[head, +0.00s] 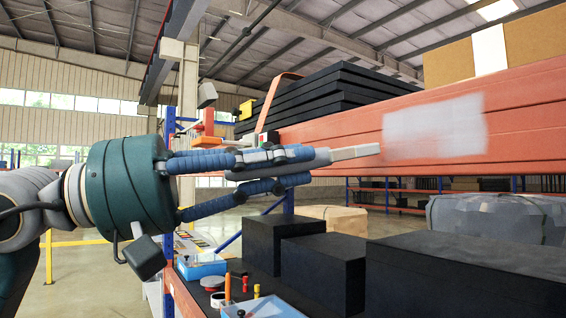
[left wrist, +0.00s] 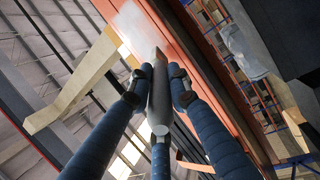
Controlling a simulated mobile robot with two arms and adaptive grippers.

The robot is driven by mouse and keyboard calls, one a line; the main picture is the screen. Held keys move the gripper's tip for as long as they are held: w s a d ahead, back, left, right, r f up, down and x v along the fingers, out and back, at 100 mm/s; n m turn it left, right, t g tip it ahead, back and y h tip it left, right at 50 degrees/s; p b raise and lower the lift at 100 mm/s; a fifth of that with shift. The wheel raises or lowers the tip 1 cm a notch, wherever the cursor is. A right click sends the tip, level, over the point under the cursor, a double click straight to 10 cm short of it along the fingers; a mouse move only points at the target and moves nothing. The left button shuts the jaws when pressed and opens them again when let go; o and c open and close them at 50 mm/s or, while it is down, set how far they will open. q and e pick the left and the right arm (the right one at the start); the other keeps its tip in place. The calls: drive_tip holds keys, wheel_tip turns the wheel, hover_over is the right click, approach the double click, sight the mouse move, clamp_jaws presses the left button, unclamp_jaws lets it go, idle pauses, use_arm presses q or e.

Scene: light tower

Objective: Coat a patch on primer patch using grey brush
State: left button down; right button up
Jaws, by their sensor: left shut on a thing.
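The pale primer patch (head: 437,126) is a whitish, soft-edged area on the face of the orange beam (head: 345,135). It also shows at the top of the left wrist view (left wrist: 135,25). My left gripper (head: 284,168) is shut on the grey brush (head: 318,158), which lies roughly level with its pale bristle end pointing right. In the head view this end stops just left of the patch. The left wrist view shows the brush (left wrist: 159,105) between the fingers, pointing toward the beam. I cannot tell whether it touches the beam. My right gripper is not in view.
Black panels (head: 335,95) are stacked at the upper middle and a cardboard box (head: 530,45) sits above the beam. Black blocks (head: 465,265) stand lower down. A blue tray (head: 203,265) and small tools lie below my gripper. The air between gripper and blocks is clear.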

sight(318, 162)
use_arm(q)
drive_tip(key=shift+w+d, duration=0.5)
drive_tip(key=shift+d, duration=0.2)
idle(0.3)
drive_tip(key=shift+s+d, duration=0.3)
drive_tip(key=shift+s, duration=0.25)
drive_tip(key=shift+s+d+b, duration=0.2)
drive_tip(key=shift+s+d, duration=0.2)
drive_tip(key=shift+s, duration=0.2)
drive_tip(key=shift+s+d+b, duration=0.15)
drive_tip(key=shift+s+d, duration=0.25)
drive_tip(key=shift+s, duration=0.2)
drive_tip(key=s+d+b, duration=0.1)
drive_tip(key=s+d, duration=0.1)
drive_tip(key=s, duration=0.1)
drive_tip(key=shift+d, duration=0.25)
drive_tip(key=shift+w+a+r, duration=0.1)
drive_tip(key=shift+w+a, duration=0.65)
drive_tip(key=shift+w, duration=0.3)
drive_tip(key=shift+w+a+p, duration=0.25)
drive_tip(key=shift+w+a, duration=0.6)
drive_tip(key=shift+w, duration=0.3)
drive_tip(key=shift+w+a+p, duration=0.25)
drive_tip(key=shift+w+a, duration=0.55)
drive_tip(key=shift+w, duration=0.3)
